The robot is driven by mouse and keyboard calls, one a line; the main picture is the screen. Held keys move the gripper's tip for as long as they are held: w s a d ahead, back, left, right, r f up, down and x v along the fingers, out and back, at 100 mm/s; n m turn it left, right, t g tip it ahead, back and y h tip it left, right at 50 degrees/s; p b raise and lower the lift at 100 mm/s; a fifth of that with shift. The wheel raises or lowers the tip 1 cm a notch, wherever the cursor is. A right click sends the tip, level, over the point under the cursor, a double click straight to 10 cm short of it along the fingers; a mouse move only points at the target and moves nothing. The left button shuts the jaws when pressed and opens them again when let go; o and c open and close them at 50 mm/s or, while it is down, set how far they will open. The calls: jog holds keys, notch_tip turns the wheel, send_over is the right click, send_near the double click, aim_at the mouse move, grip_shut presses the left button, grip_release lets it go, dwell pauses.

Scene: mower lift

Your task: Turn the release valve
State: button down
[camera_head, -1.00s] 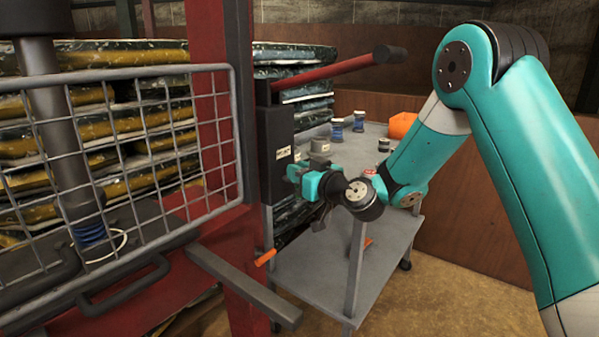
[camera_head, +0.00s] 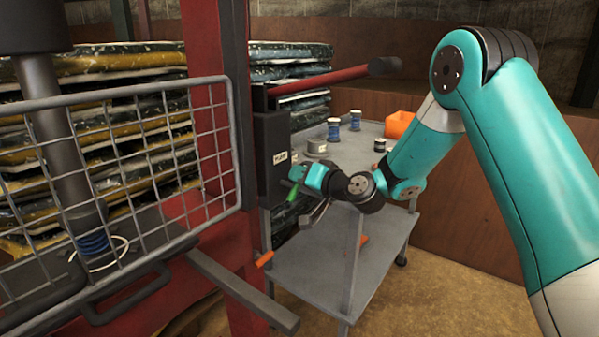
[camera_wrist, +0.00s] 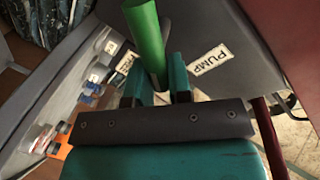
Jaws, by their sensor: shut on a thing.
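A green rod-like handle (camera_head: 293,192) shows beside the black box (camera_head: 271,152) on the red press frame. It fits the release valve's lever. In the wrist view the green handle (camera_wrist: 147,35) runs up from between the teal fingers, near a label reading PUMP (camera_wrist: 209,60). My gripper (camera_wrist: 159,82) is shut on this handle; in the head view my gripper (camera_head: 301,176) is at the box's right side. The valve body itself is hidden behind my fingers. A second, partly covered label (camera_wrist: 127,62) lies left of the handle.
A red pump lever (camera_head: 330,78) with a black grip sticks out above the box. A wire mesh guard (camera_head: 130,165) and a grey bar (camera_head: 243,290) are at the left.

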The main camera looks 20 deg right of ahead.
jog(key=m, duration=0.1)
jog(key=m+p, duration=0.1)
jog(key=m, duration=0.1)
jog(key=f+m+g+p, duration=0.1)
jog(key=shift+w+d+m+y, duration=0.25)
jog(key=shift+d+m+y, duration=0.05)
jog(key=shift+d+y, duration=0.1)
jog(key=shift+f+m+g+y+p, duration=0.2)
jog(key=shift+f+m+p, duration=0.15)
jog(key=shift+m, duration=0.45)
jog(key=shift+f+m+g+y+p, duration=0.1)
jog(key=shift+f+m+y+p, duration=0.15)
jog(key=shift+m, duration=0.55)
jog(key=c, duration=1.1)
grip_release()
jog(key=shift+d, duration=0.1)
jog(key=b+v, duration=0.2)
jog(key=v, duration=1.5)
jog(key=shift+s+r, duration=0.15)
